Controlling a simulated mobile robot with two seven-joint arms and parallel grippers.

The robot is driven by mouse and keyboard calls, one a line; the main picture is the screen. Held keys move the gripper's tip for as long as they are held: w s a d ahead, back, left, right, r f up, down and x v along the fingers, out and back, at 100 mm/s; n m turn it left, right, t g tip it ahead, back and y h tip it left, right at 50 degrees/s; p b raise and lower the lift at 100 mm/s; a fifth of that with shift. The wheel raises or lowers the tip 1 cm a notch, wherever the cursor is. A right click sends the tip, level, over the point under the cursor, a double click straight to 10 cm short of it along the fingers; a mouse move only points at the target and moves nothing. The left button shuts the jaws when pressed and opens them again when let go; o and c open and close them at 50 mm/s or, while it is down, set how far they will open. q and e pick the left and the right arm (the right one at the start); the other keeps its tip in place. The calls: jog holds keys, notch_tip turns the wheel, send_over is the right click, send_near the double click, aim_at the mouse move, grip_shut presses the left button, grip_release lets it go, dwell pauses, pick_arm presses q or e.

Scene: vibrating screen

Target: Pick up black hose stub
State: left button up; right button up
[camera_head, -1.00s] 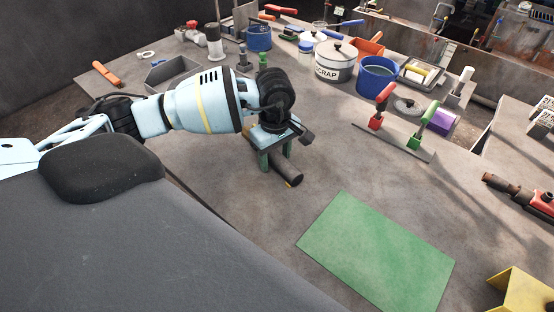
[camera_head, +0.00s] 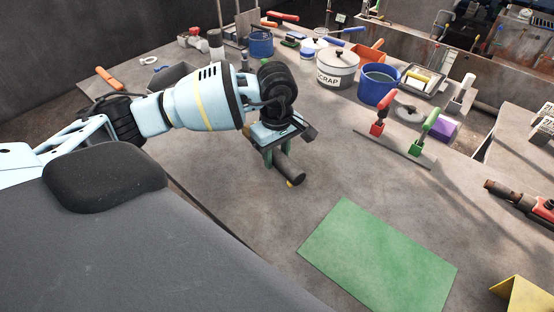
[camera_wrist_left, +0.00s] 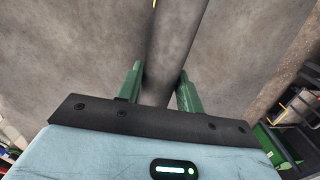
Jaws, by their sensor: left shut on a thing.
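The black hose stub (camera_head: 289,169) is a dark cylinder below my left gripper (camera_head: 279,153) in the head view. My left gripper is shut on it, with green fingers on both sides. In the left wrist view the stub (camera_wrist_left: 174,45) runs between the two fingers (camera_wrist_left: 160,92) and away from the palm. A small yellow spot shows at its near end in the head view. The wrist hides its far part there. I cannot tell clearly whether it is clear of the table. My right gripper is not in view.
A green mat (camera_head: 380,255) lies at the front of the table. A SCRAP pot (camera_head: 335,75) and a blue bucket (camera_head: 377,87) stand behind. Bare table surrounds the gripper.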

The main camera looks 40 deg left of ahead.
pick_arm(q)
jog(key=shift+r, duration=0.55)
jog(key=shift+s+d+r, duration=0.1)
jog(key=shift+s, duration=0.15)
jog(key=s+d, duration=0.2)
jog(key=s, duration=0.2)
jog(key=s+d+r, duration=0.1)
jog(key=s, duration=0.4)
jog(key=s+d+b, duration=0.1)
jog(key=s+d, duration=0.1)
jog(key=s, duration=0.3)
jog(key=shift+s+d+r, duration=0.2)
jog(key=shift+d+r, duration=0.05)
jog(key=shift+d, duration=0.1)
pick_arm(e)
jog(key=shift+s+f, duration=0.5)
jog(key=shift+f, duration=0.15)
pick_arm(q)
jog(key=shift+d, duration=0.15)
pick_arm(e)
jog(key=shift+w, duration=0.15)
